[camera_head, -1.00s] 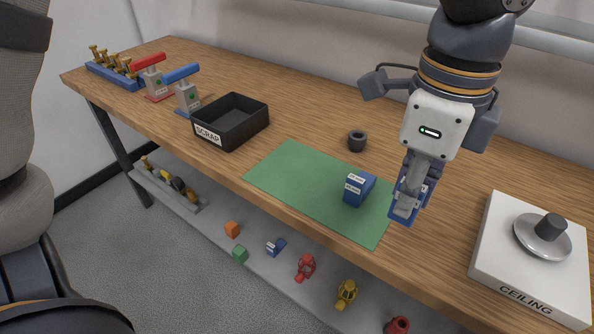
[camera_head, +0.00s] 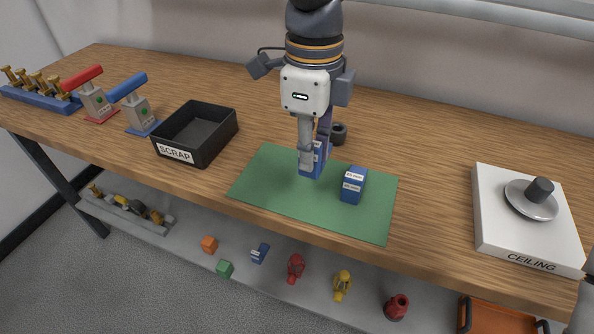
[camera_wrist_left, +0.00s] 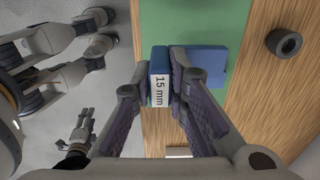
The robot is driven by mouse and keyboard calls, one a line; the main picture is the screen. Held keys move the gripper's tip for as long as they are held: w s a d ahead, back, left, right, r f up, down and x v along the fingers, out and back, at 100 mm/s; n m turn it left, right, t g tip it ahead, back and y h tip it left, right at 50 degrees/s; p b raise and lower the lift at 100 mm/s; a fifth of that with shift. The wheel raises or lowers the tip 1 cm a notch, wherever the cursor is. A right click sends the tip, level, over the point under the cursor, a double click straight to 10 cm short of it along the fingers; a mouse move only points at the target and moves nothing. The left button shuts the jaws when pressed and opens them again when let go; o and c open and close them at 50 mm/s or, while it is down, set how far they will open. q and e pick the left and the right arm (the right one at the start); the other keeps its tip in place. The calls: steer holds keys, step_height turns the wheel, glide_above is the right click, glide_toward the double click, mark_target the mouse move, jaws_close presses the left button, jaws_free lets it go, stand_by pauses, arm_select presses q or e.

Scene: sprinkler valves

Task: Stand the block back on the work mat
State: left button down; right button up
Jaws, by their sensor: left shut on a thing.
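My left gripper (camera_head: 313,160) is shut on a blue block (camera_head: 318,157) over the back part of the green work mat (camera_head: 275,190). In the left wrist view the held block (camera_wrist_left: 160,88) shows a white label reading "15 mm" between the fingers. It looks upright; I cannot tell whether its base touches the mat. A second blue block (camera_head: 352,187) with white labels stands on the mat, to the right and nearer the front. What looks like my right gripper (camera_wrist_left: 86,118) shows small in the left wrist view, its state unclear.
A dark ring (camera_head: 338,133) sits behind the mat. The black SCRAP tray (camera_head: 174,153) is left of the mat, the white CEILING plate (camera_head: 500,235) far right. Red and blue-handled valves (camera_head: 138,113) stand at left. Bare wood lies between mat and plate.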

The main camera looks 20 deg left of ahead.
arm_select(q)
steer(key=a+f, duration=0.1)
steer(key=f, duration=0.1)
steer(key=w+a+f, duration=0.1)
steer(key=f, duration=0.1)
steer(key=w+a+f, duration=0.1)
steer(key=f, duration=0.1)
steer(key=shift+w+a+b, duration=0.15)
steer(key=shift+w+b, duration=0.05)
steer(key=shift+b, duration=0.1)
steer(key=shift+f, duration=1.25)
arm_select(e)
steer(key=shift+s+f, duration=0.55)
steer(key=shift+s, duration=0.1)
arm_select(q)
steer(key=shift+f, duration=0.1)
steer(key=c, duration=1.6)
jaws_free()
steer(key=shift+f, duration=0.1)
step_height(320, 180, up, 12)
steer(key=shift+r, duration=0.2)
arm_select(e)
steer(key=shift+w+r, duration=0.35)
